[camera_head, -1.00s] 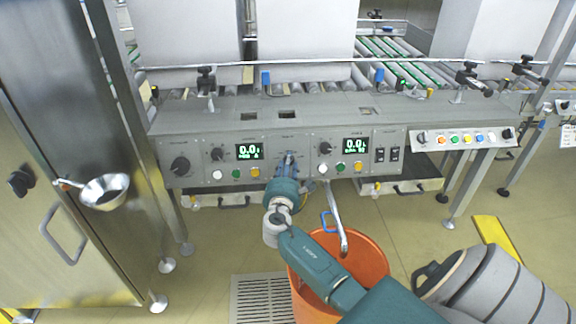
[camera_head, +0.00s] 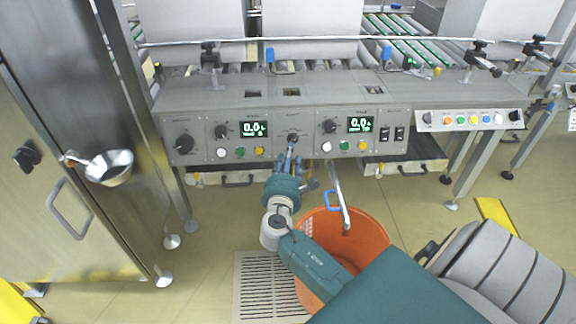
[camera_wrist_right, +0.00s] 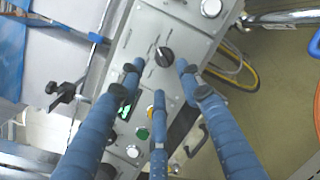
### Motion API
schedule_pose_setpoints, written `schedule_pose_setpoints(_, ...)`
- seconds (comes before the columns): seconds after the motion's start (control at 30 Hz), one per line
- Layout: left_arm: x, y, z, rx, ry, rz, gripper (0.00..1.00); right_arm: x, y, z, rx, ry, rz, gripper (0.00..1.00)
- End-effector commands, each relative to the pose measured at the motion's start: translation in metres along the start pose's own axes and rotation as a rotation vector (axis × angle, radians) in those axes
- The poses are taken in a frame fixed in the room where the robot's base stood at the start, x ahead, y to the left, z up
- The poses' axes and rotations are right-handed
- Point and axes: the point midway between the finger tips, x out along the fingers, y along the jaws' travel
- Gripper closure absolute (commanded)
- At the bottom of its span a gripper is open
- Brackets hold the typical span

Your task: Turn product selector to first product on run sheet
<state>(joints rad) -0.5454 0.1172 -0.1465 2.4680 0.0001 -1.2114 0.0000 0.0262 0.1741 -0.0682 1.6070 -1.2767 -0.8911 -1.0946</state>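A black selector knob (camera_head: 293,138) with small markings around it sits mid-panel between two green displays. I cannot read its labels. In the right wrist view the knob (camera_wrist_right: 165,57) lies just beyond my spread fingertips, with its pointer turned at a slant. My right gripper (camera_head: 289,158) is in front of the panel, just below the knob. Its three blue fingers (camera_wrist_right: 160,78) are spread and empty, and I see no contact with the knob. My left gripper is not in view. I cannot make out a readable run sheet.
The grey control panel (camera_head: 205,112) carries other knobs, including a large one (camera_head: 184,144), and coloured buttons close by. An orange bin (camera_head: 372,240) stands below my right arm. A steel cabinet (camera_head: 75,150) with a funnel-like cup (camera_head: 110,167) is at the left.

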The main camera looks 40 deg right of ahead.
Motion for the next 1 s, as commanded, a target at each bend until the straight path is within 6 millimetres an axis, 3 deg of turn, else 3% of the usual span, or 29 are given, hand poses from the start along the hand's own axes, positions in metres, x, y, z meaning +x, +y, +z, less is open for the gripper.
schedule_pose_setpoints(0.1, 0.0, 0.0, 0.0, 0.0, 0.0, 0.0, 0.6, -0.022, 0.0, -0.001, 0.0, 0.002, 0.0, 0.65)
schedule_pose_setpoints(0.3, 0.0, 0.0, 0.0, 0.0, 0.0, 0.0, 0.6, -0.041, 0.0, 0.0, -0.001, 0.0, 0.0, 0.65)
schedule_pose_setpoints(0.9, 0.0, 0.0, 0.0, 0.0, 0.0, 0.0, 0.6, -0.044, 0.0, 0.0, 0.003, 0.001, -0.001, 0.65)
schedule_pose_setpoints(1.0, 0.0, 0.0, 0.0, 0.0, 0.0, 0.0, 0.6, -0.05, -0.007, -0.004, 0.07, 0.029, -0.019, 0.65)
